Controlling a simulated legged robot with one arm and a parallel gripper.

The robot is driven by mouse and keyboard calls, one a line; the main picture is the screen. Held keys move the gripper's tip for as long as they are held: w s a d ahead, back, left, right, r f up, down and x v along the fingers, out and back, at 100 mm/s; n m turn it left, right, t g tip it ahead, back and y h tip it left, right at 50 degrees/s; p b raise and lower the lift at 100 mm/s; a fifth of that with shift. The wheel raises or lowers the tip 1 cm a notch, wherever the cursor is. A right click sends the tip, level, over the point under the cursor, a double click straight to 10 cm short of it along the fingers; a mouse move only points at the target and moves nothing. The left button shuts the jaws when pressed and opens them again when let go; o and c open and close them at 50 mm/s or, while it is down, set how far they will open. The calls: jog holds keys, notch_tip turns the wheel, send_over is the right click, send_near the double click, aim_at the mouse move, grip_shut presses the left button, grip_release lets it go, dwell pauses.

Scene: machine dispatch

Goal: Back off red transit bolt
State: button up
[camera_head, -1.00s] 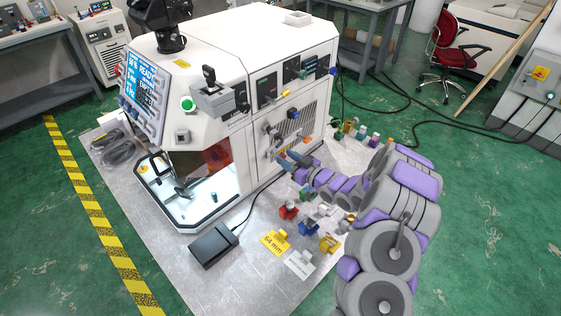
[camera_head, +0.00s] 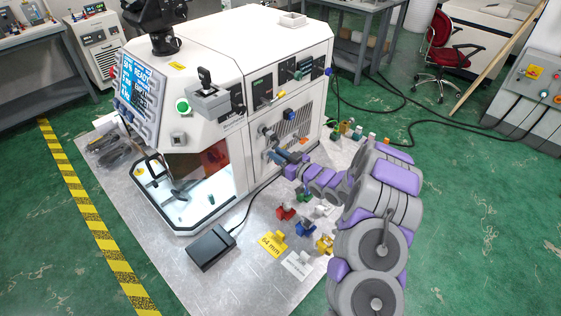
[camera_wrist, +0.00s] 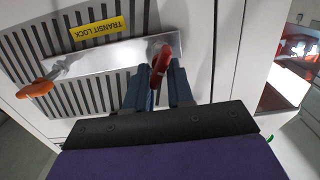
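The red transit bolt (camera_wrist: 162,62) shows in the wrist view as a red wing-like handle at the right end of a bare metal bar (camera_wrist: 105,60). A yellow TRANSIT LOCK label (camera_wrist: 96,28) is above the bar. My gripper (camera_wrist: 160,72) has its two blue-grey fingers on either side of the red handle, with the handle between them. Whether both fingers press on it cannot be told. In the head view my gripper (camera_head: 283,156) is at the slotted side panel of the white machine (camera_head: 245,90), and the bolt is hidden there.
An orange knob (camera_wrist: 36,88) sits at the bar's left end. Below my arm, small coloured parts, including a red one (camera_head: 285,211) and a blue one (camera_head: 304,229), stand on the grey plate (camera_head: 225,285). A black pedal box (camera_head: 211,247) lies nearby with its cable.

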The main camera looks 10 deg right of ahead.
jog(key=shift+a+f, duration=0.1)
jog(key=shift+a, duration=0.05)
grip_shut()
jog(key=shift+s+f+n+b, duration=0.15)
jog(key=shift+f+n+b, duration=0.1)
jog(key=shift+n+b, duration=0.65)
jog(key=n+b, duration=0.1)
jog(key=b, duration=0.1)
jog(key=n+b, duration=0.1)
jog(key=shift+s+a+f+b, duration=0.15)
jog(key=shift+a+b, duration=0.1)
jog(key=shift+b, duration=0.15)
jog(key=shift+r+n+b, duration=0.2)
jog(key=shift+n+b, duration=0.25)
jog(key=shift+n, duration=0.05)
